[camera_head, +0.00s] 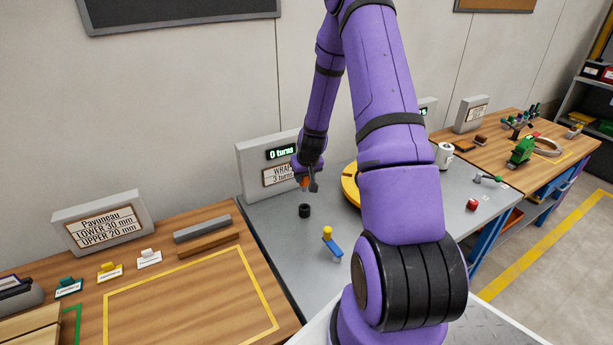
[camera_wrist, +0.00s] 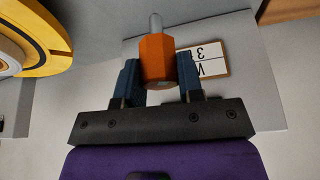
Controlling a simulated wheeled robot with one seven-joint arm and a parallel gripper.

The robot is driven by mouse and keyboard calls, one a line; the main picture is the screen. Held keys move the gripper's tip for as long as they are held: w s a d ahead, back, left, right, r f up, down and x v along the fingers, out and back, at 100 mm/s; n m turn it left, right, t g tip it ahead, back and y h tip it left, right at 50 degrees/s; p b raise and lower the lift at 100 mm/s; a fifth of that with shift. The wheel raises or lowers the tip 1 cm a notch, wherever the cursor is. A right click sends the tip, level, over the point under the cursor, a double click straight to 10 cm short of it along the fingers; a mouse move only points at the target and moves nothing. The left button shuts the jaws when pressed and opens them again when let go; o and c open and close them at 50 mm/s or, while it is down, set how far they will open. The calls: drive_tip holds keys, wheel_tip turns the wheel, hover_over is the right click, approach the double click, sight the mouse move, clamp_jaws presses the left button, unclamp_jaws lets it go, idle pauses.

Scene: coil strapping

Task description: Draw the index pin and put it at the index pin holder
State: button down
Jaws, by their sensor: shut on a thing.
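My gripper (camera_head: 311,183) is shut on the index pin, which has an orange faceted grip (camera_wrist: 157,60) and a rounded grey tip (camera_wrist: 155,22). In the wrist view the blue fingers stand on both sides of the orange part. In the head view a bit of orange (camera_head: 304,182) shows between the fingers, above the grey bench. A short black cylinder (camera_head: 305,211) stands on the bench just below and apart from the gripper; it may be the index pin holder. The yellow turntable (camera_head: 350,186) is to the right, partly hidden by my arm.
A sign panel (camera_head: 247,172) with a "0 turns" display stands behind the gripper. A blue piece with a yellow knob (camera_head: 328,234) lies nearer on the grey bench. Bare bench surrounds the black cylinder.

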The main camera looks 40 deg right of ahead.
sight(305, 185)
idle(0.3)
drive_tip(key=shift+f, duration=2.85)
drive_tip(key=shift+f, duration=2.3)
drive_tip(key=c, duration=0.7)
unclamp_jaws()
drive_tip(key=v, duration=1)
drive_tip(key=shift+s+a+r, duration=0.1)
drive_tip(key=shift+s+r, duration=0.15)
drive_tip(key=shift+r, duration=0.1)
